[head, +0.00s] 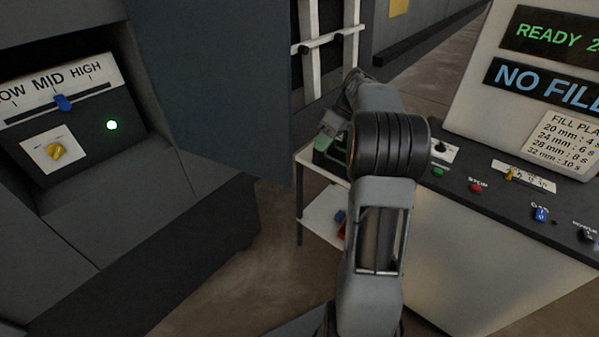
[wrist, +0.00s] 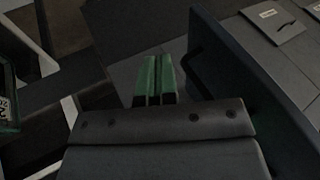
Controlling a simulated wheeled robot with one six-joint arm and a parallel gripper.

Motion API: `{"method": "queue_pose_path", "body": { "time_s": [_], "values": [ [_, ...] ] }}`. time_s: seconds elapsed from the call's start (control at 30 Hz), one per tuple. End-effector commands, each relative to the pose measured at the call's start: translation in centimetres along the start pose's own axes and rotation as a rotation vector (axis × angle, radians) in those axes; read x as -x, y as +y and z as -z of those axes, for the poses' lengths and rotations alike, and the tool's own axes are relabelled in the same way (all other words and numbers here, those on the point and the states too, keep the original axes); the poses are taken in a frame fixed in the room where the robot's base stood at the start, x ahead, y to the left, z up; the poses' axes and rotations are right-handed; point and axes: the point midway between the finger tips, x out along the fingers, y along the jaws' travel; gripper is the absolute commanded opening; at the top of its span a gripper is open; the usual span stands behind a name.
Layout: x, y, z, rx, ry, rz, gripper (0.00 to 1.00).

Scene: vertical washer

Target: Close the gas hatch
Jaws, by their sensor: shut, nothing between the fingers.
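The gas hatch (head: 215,85) is a large dark grey-blue panel standing open, swung out to the right of a recess. Inside the recess is a control panel (head: 65,115) with a LOW MID HIGH scale, a blue slider, a yellow knob and a lit green lamp. My gripper (wrist: 153,65) has green fingertips, closed together and empty. In the wrist view a dark panel with a curved handle, apparently the hatch (wrist: 255,75), lies just right of the fingers. I cannot tell if they touch.
A console (head: 500,205) with buttons and a READY screen stands at the right. A white shelf table (head: 312,160) is behind my arm, holding a green item. White rails (head: 330,42) stand at the back. Brown floor is open between the cabinet and the console.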

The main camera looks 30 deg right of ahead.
Motion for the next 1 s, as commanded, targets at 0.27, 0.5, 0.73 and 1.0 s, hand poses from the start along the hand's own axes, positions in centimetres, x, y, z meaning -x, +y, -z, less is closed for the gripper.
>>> {"method": "queue_pose_path", "body": {
  "time_s": [0.27,0.5,0.73,1.0],
  "values": [
    [0.6,0.6,0.5,0.182,0.044,0.059,0.00],
    [-3.3,0.2,0.6,0.187,0.044,0.062,0.00],
    [-7.6,-0.1,0.8,0.187,0.043,0.061,0.00],
    [-9.5,-2.5,0.5,0.187,0.044,0.058,0.00]
  ]
}}
